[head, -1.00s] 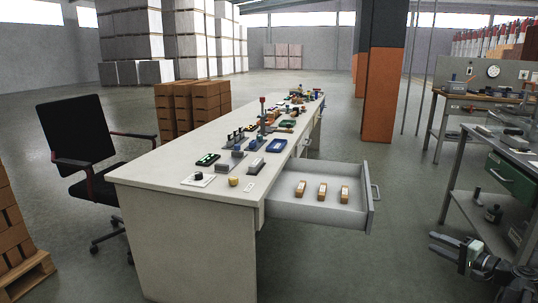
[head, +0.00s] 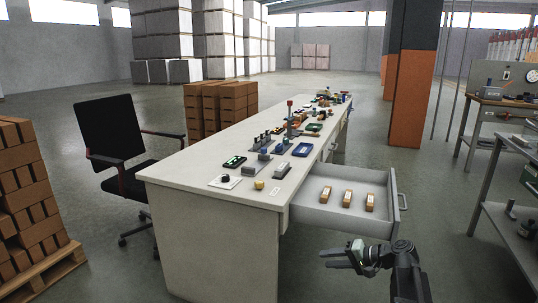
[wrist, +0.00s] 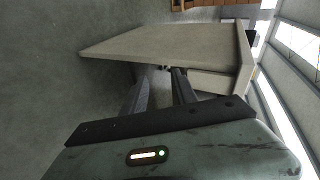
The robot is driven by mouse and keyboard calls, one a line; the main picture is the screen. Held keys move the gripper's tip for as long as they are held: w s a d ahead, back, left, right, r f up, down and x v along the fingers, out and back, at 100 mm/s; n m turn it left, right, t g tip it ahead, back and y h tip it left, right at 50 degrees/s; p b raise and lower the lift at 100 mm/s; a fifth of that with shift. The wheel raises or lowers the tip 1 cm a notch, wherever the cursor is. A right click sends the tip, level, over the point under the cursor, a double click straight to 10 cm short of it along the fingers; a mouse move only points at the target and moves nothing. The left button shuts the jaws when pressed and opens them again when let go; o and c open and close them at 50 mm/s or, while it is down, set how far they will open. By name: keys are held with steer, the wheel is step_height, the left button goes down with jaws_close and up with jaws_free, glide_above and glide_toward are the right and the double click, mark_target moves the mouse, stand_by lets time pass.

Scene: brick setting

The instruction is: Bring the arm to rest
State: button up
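My gripper (head: 325,258) is in the lower right of the head view, in front of the open drawer and apart from it. Its two dark fingers point left toward the desk side. In the wrist view the fingers (wrist: 160,75) stand apart with nothing between them, so it is open and empty. My dark arm runs down from it to the bottom edge of the head view.
A long pale desk (head: 185,172) carries many small parts. Its open drawer (head: 330,218) juts out with three small orange-and-white items. A black chair (head: 105,135) stands left, a brick pallet (head: 30,200) further left. A metal workbench (head: 500,215) stands right.

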steer(key=s+a+f+n+g+h, duration=0.2)
steer(key=s+a+f, duration=0.2)
steer(key=a, duration=0.2)
steer(key=s+a+f+n+g+h, duration=0.2)
steer(key=s+a+f+g, duration=0.15)
steer(key=a, duration=0.25)
steer(key=s+d+f+h, duration=0.4)
steer(key=s+d+h, duration=0.2)
steer(key=s+d, duration=0.2)
step_height(320, 180, up, 38)
steer(key=g+p, duration=0.1)
steer(key=p, duration=3.8)
steer(key=shift+d+h, duration=0.2)
steer(key=shift+h, duration=0.1)
